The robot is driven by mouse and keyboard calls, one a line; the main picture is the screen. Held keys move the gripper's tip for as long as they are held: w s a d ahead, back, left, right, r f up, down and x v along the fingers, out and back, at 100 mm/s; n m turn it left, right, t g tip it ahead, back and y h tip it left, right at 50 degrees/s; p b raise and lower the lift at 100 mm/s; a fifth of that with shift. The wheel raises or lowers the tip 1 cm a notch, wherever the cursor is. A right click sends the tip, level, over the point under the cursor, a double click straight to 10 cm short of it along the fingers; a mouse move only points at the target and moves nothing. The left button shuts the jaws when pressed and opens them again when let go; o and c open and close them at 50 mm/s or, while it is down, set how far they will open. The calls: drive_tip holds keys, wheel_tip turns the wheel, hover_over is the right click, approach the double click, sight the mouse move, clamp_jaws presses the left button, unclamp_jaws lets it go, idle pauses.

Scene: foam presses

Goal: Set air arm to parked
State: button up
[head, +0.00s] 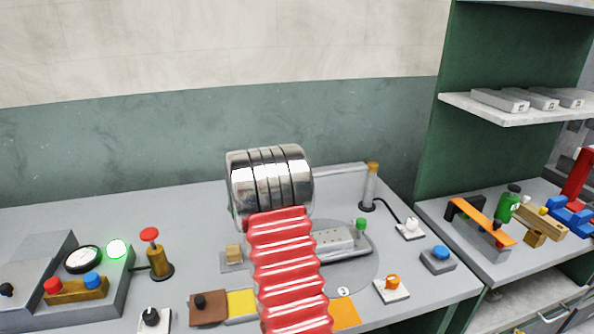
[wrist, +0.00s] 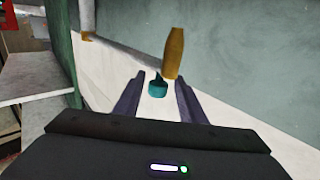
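A pale bar (head: 340,169) runs left from beside a grey post with a gold cap (head: 371,185) at the back of the bench. It may be the air arm, but no label shows. Its left end is hidden behind my arm. In the wrist view my gripper (wrist: 158,97) has its two dark fingers apart. A small teal piece (wrist: 158,88) shows between the fingertips, with a tapered gold-brown piece (wrist: 173,53) just beyond. I cannot tell whether either touches a finger. In the head view my gripper is hidden behind my arm.
A round plate holds a pale perforated block (head: 336,239) and a green knob (head: 361,224). A white switch (head: 409,229), blue button (head: 440,254) and orange knob (head: 392,282) lie to the right. A gauge (head: 83,259) and red-topped lever (head: 153,254) stand left.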

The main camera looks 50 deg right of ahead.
drive_tip(key=shift+a, duration=0.1)
drive_tip(key=shift+a, duration=0.2)
drive_tip(key=a, duration=0.4)
drive_tip(key=s+a, duration=0.1)
drive_tip(key=a, duration=0.3)
drive_tip(key=s+a, duration=0.1)
drive_tip(key=a, duration=0.4)
drive_tip(key=shift+s, duration=0.2)
